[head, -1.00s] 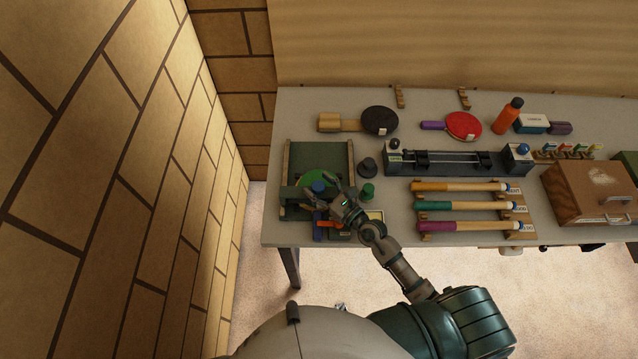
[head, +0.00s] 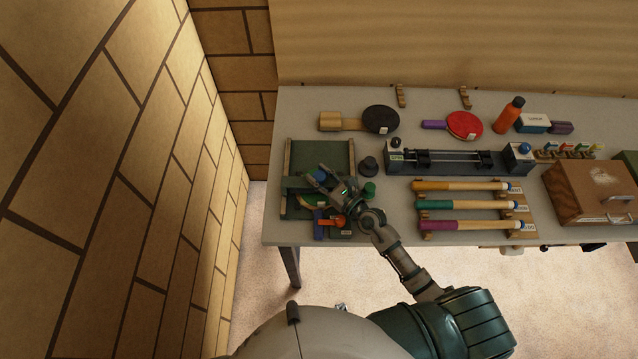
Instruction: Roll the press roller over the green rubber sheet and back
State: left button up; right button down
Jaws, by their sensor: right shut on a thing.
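The press (head: 320,152) is a dark green bed with a pale wooden rail on each side, at the left end of the table. The press roller (head: 292,183) lies across the bed between the rails, with a blue knob (head: 321,175) on it. My right gripper (head: 319,180) is shut on the roller at its knob. The green rubber sheet (head: 309,199) lies on the bed, showing on the near side of the roller; my fingers and the roller hide much of it. My left gripper is not in view.
A black bat (head: 381,119) lies behind. A brick wall is at left.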

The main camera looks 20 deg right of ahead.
jog(key=w+d+b, duration=0.2)
jog(key=w+b, duration=0.1)
jog(key=w, duration=0.5)
jog(key=w+d+b, duration=0.2)
jog(key=w+b, duration=0.1)
jog(key=w, duration=0.4)
jog(key=shift+w+d, duration=0.3)
jog(key=shift+w, duration=0.05)
jog(key=c, duration=0.7)
grip_release()
jog(key=shift+o, duration=0.4)
jog(key=shift+w+d, duration=0.1)
jog(key=v, duration=1.2)
